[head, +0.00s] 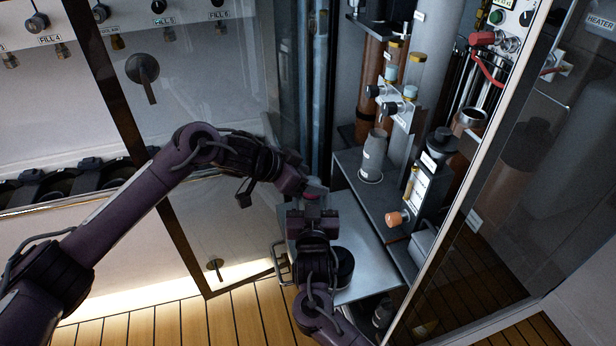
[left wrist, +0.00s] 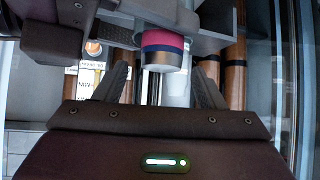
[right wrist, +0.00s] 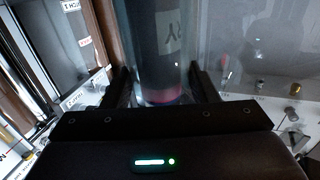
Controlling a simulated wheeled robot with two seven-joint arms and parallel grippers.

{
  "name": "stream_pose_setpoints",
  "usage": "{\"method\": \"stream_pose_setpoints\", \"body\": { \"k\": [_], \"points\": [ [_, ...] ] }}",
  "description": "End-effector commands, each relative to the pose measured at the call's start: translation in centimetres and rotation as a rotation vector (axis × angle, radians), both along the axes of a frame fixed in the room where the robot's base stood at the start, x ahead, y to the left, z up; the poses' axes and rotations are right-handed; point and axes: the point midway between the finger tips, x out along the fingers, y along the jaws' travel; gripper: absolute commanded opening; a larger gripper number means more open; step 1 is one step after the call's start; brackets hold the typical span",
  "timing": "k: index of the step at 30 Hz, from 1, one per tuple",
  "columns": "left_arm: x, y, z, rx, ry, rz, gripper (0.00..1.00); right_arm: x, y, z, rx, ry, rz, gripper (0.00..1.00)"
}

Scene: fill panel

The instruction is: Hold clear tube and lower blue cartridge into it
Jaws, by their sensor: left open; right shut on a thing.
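In the right wrist view, a clear tube (right wrist: 181,82) stands between the fingers of my right gripper (right wrist: 160,88), which is shut on it. A dark cylinder with pale lettering (right wrist: 172,38) shows through the wall, with a pink band low down; I cannot tell how deep it sits. In the left wrist view, a round end with pink and blue bands (left wrist: 162,45) shows just beyond the fingers of my left gripper (left wrist: 160,82), which is open. In the head view, my left gripper (head: 298,186) is close beside my right gripper (head: 313,212); the arms hide most of the tube.
A dark shelf (head: 352,168) holds a grey bottle (head: 374,152). Valves and a black-capped unit (head: 436,148) stand to its right. A pale metal surface (head: 372,283) lies below the grippers. Glass door panels stand on both sides.

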Motion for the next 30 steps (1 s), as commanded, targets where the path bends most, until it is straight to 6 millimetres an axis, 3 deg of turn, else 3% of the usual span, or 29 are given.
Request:
{"method": "stream_pose_setpoints", "body": {
  "k": [5,18,30],
  "points": [
    [-0.5,1.1,1.1,-0.001,-0.003,0.001,0.64,0.0,0.0,0.0,0.0,0.0,0.0,0.31],
    [-3.9,6.9,6.6,-0.001,-0.004,0.002,0.64,0.0,0.0,0.0,0.0,-0.001,0.0,0.31],
    [-4.6,8.0,7.7,-0.002,-0.001,0.0,0.64,0.0,0.0,0.0,0.0,-0.001,0.0,0.31]
  ]
}}
